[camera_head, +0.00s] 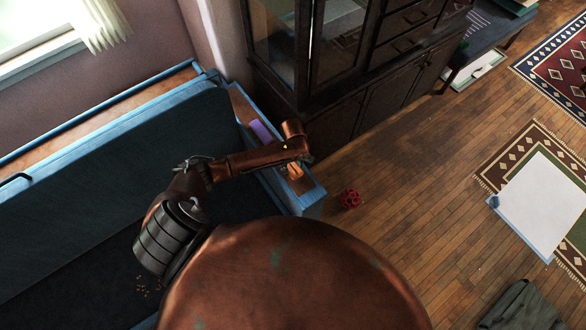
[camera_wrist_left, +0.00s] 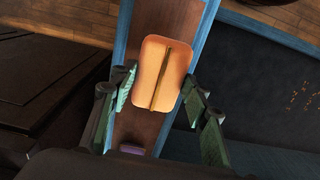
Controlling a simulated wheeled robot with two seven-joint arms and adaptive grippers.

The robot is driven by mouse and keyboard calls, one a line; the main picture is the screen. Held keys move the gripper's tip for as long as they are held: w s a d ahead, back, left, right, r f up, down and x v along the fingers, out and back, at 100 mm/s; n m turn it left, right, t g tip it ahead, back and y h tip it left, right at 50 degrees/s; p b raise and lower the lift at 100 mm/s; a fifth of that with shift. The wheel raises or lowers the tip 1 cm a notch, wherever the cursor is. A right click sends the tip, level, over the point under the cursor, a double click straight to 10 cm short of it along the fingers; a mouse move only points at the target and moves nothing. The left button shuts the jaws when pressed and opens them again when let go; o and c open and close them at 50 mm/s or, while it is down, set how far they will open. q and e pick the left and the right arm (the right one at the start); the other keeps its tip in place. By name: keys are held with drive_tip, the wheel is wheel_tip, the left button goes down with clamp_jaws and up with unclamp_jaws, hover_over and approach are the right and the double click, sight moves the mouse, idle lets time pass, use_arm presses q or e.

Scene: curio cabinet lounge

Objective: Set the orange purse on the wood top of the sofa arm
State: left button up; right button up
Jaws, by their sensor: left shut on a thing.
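The orange purse (camera_wrist_left: 152,72) shows in the wrist view as a rounded orange shape with a dark gold line across its middle. It sits between the two green-padded fingers of my left gripper (camera_wrist_left: 160,92), which is shut on it. In the head view a small part of the purse (camera_head: 295,171) shows below my left arm's end, over the sofa arm. The wood top (camera_head: 239,104) is a brown strip edged in blue; it also shows behind the purse in the wrist view (camera_wrist_left: 176,14). I cannot tell whether the purse touches the wood. My right gripper is not in view.
A purple item (camera_head: 261,131) lies on the same sofa arm, beside my arm. A dark cabinet (camera_head: 335,130) stands close behind. A red knobby object (camera_head: 350,198) is on the wood floor. The dark blue sofa (camera_head: 110,170) fills the left.

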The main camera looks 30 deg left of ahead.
sight(293, 168)
use_arm(q)
drive_tip(key=shift+w+a+f, duration=0.3)
drive_tip(key=shift+w+f, duration=0.3)
drive_tip(key=shift+f, duration=0.15)
wheel_tip(293, 168, down, 3)
drive_tip(key=shift+f+b, duration=0.1)
drive_tip(key=shift+b, duration=0.55)
drive_tip(key=o, duration=1.2)
drive_tip(key=shift+f, duration=0.15)
drive_tip(key=shift+r, duration=0.25)
wheel_tip(293, 168, up, 12)
drive_tip(key=p, duration=0.3)
